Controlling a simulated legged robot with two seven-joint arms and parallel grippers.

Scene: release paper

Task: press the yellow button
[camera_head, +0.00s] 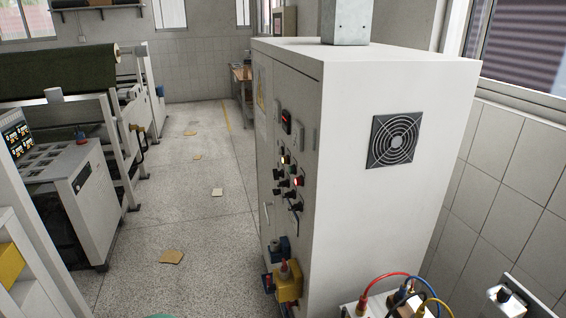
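A tall white control cabinet (385,190) stands right of centre. Its left-facing door carries a cluster of small buttons, lamps and dark switches, seen at a steep angle. A pale, whitish-yellow lamp or button (285,159) sits in the upper row; I cannot tell if it is the yellow button. A yellow box (288,282) with a red top is low at the cabinet's front edge. Neither of my grippers is in view.
A speckled floor aisle (190,230) runs left of the cabinet, with several brown scraps on it. Red, blue and yellow hoses (393,276) lie at bottom right, near the tiled wall (515,170).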

